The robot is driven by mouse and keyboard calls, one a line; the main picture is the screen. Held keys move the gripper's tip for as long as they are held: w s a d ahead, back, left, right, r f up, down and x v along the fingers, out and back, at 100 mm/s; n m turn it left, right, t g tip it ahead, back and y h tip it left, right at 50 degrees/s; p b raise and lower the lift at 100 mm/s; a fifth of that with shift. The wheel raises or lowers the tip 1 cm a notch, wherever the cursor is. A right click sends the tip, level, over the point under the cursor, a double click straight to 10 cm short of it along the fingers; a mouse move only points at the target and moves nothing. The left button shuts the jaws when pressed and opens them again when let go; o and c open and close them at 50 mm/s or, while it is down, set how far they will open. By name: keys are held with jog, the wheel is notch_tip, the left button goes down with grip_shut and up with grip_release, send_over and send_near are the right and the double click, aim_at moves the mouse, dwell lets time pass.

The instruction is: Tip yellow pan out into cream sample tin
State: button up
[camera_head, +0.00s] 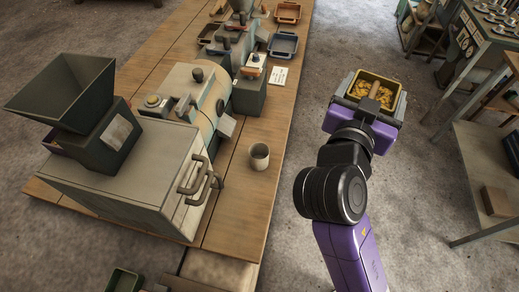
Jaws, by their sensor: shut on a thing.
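The yellow pan (392,86) is at the upper right, held out over the open floor to the right of the bench. It looks level and holds several yellow-brown pieces. My gripper (371,104) is shut on the yellow pan at its near side; the exact contact of the fingers is hard to make out. The cream sample tin (259,157) stands upright on the wooden bench, near its right edge, to the lower left of the pan and well apart from it. Its mouth is open; its inside looks empty, though small in the picture.
The wooden bench (236,226) carries a boxy machine with a dark hopper (66,92) and metal handles (197,181) left of the tin. Blue (283,46) and orange (288,12) trays lie at its far end. Shelving (487,165) stands right. Floor between is clear.

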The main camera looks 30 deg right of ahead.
jog(key=w+a+f+n+t+y, duration=0.1)
jog(key=w+a+n+t+y, duration=0.1)
jog(key=a, duration=0.8)
jog(key=w+a+f+n+t+y+p, duration=0.1)
jog(key=w+a+f+n+t+y, duration=0.1)
jog(key=a, duration=0.8)
jog(key=w+a+f+n+t+y, duration=0.2)
jog(key=w+a+y, duration=0.1)
jog(key=a, duration=0.8)
jog(key=shift+w+n+t+y, duration=0.3)
jog(key=shift+w, duration=0.5)
jog(key=shift+d+r+p, duration=0.1)
jog(key=shift+d+p, duration=0.05)
jog(key=shift+p, duration=0.35)
jog(key=w+d+f+m+g+y, duration=0.1)
jog(key=d+f+m+g+y, duration=0.1)
jog(key=f, duration=0.5)
jog(key=w+d+f+m+g+y+p, duration=0.1)
jog(key=w+d+f+m+g+y, duration=0.1)
jog(key=d+f, duration=0.3)
jog(key=shift+f+m+g+y, duration=0.4)
jog(key=shift+f+m, duration=0.1)
jog(key=shift+f, duration=1.15)
